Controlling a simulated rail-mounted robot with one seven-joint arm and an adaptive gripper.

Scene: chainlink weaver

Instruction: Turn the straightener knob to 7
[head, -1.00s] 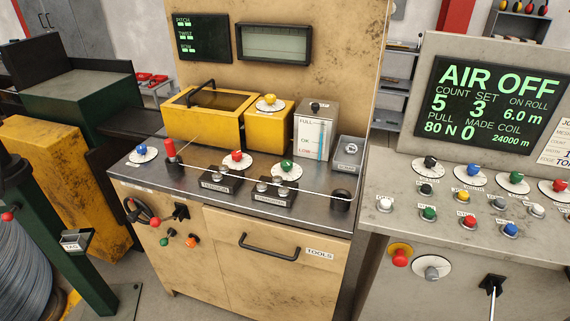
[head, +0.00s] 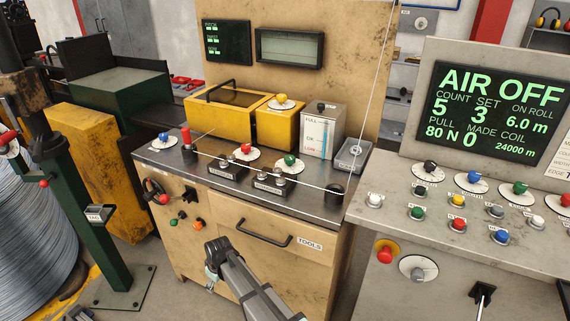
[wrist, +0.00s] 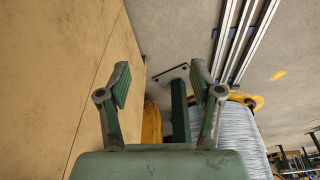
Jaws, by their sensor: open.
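The cabinet top carries knobs on white dials: a blue knob (head: 163,137), a red knob (head: 246,148), a green knob (head: 290,159) and, on a yellow box, a yellow knob (head: 282,97). Red and green sit just behind two dark roller blocks (head: 226,169). Dial numbers and block labels are too small to read, so I cannot tell which is the straightener knob. My gripper (wrist: 160,80) is open and empty in the wrist view, its fingers apart beside the tan cabinet front. In the head view my arm reaches up before the drawer, below the cabinet top.
A thin wire crosses the cabinet top past the rollers to a black post (head: 334,192). The drawer handle (head: 264,234) and a handwheel (head: 155,190) jut from the front. A green stand (head: 92,205) and wire coil (head: 35,240) stand left. A grey console (head: 400,215) stands right.

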